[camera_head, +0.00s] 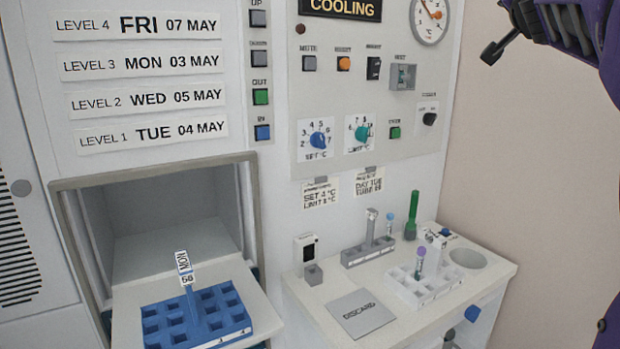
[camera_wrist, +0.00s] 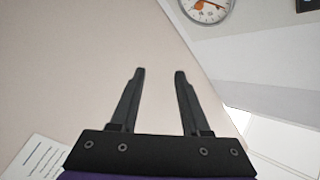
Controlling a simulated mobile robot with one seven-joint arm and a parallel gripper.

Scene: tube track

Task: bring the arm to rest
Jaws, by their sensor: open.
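My gripper (camera_wrist: 158,72) is open and empty in the wrist view, its two dark fingers apart with only a plain beige wall behind them. In the head view part of my purple arm and a dark finger show at the top right, well clear of the panel and the counter. Nothing touches the fingers. The rest of the arm is mostly out of view.
A blue rack (camera_head: 163,318) with a MON label stands on the open hatch's shelf (camera_head: 262,312). A gauge (camera_head: 430,20) is near my gripper.

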